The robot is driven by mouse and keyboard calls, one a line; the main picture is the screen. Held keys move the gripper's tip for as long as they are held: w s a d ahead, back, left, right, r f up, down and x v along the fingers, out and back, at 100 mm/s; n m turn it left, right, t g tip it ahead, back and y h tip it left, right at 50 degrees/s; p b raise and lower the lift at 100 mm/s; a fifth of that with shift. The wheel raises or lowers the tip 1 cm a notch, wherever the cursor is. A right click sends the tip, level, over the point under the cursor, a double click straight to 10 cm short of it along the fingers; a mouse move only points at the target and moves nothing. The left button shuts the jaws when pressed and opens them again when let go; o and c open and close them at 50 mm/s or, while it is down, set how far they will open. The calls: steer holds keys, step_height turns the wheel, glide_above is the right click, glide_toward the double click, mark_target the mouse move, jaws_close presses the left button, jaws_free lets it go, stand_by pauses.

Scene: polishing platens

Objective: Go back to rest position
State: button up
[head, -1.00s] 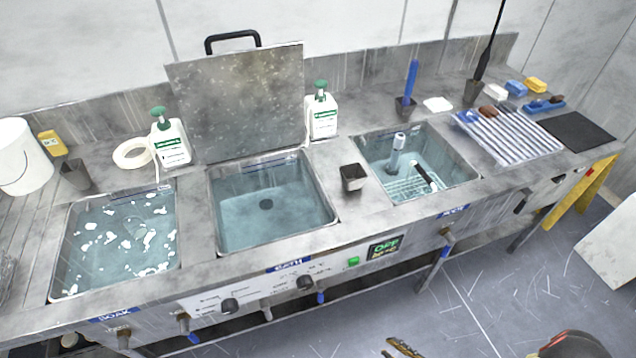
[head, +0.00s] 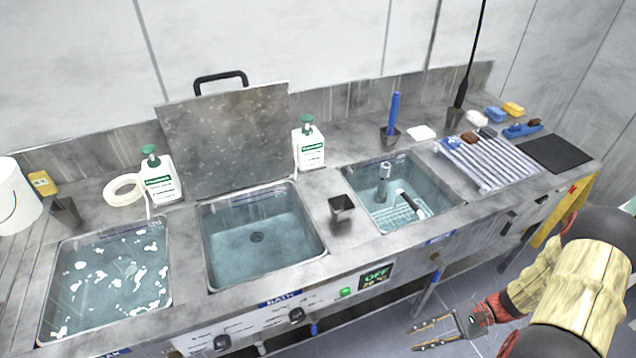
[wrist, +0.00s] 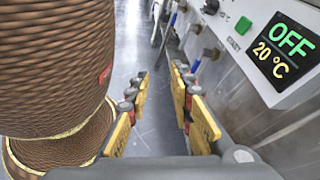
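My gripper (head: 432,337) is at the lower right of the head view, in front of the bench and below its top edge. Its two fingers are spread apart with nothing between them. In the wrist view my gripper (wrist: 162,105) also shows open, with yellow pads on both fingers and only floor visible between them. The bench front with its display (wrist: 284,50) reading OFF and 20 °C is close on the right of the wrist view.
The steel bench holds a soak basin (head: 45,300) with white foam, a middle bath (head: 262,245) with its lid (head: 225,135) raised, and a right basin (head: 365,185) with a rack. A striped drying rack (head: 490,165) stands at right. Valves and knobs jut from the bench front.

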steer(key=a+r+n+t+h+p, duration=0.1)
steer(key=a+r+n+t+h, duration=0.1)
steer(key=r, duration=1.1)
steer(key=s+a+r+n+t+h+p, duration=0.1)
steer(key=a+r+n+h, duration=0.4)
steer(key=r, duration=0.8)
steer(key=s+a+r+n+t+h+p, duration=0.1)
steer(key=r+n+h, duration=0.5)
steer(key=r, duration=0.7)
steer(key=a+t+h+p, duration=0.1)
steer(key=a+t, duration=0.1)
steer(key=t, duration=0.1)
steer(key=shift+s+a, duration=0.15)
